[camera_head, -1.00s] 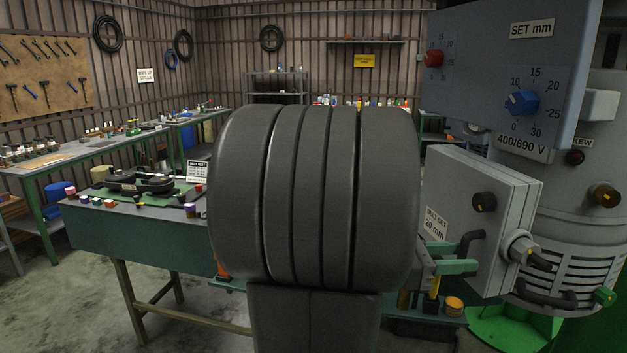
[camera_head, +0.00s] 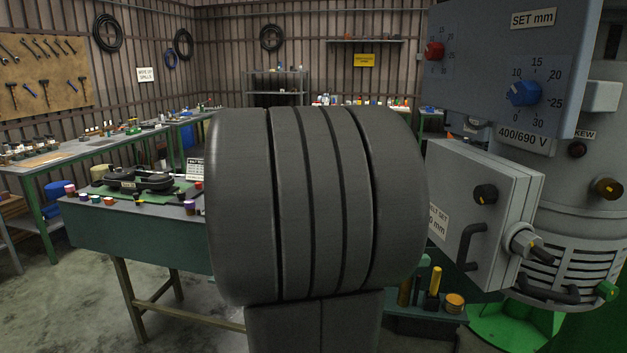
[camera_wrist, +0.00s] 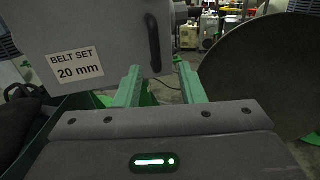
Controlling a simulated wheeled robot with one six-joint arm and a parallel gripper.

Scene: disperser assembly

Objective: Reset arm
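My gripper (camera_wrist: 161,76) shows in the wrist view with its two green fingers apart and nothing between them. Beyond the fingers, at upper left, is the grey box labelled "BELT SET 20 mm" (camera_wrist: 100,25), with a black handle (camera_wrist: 152,42). In the head view the same grey box (camera_head: 505,190) is on the right, with a black handle and knobs. My gripper is hidden behind my large dark arm joint in that view. Whether the fingers touch the box cannot be told; they look apart from it.
The disperser's control panel (camera_head: 500,60) hangs at upper right beside its grey motor body (camera_head: 590,215). A green workbench (camera_head: 130,235) with a black device stands to the left. A large dark round thing (camera_wrist: 260,75) fills the right of the wrist view. Open floor lies at lower left.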

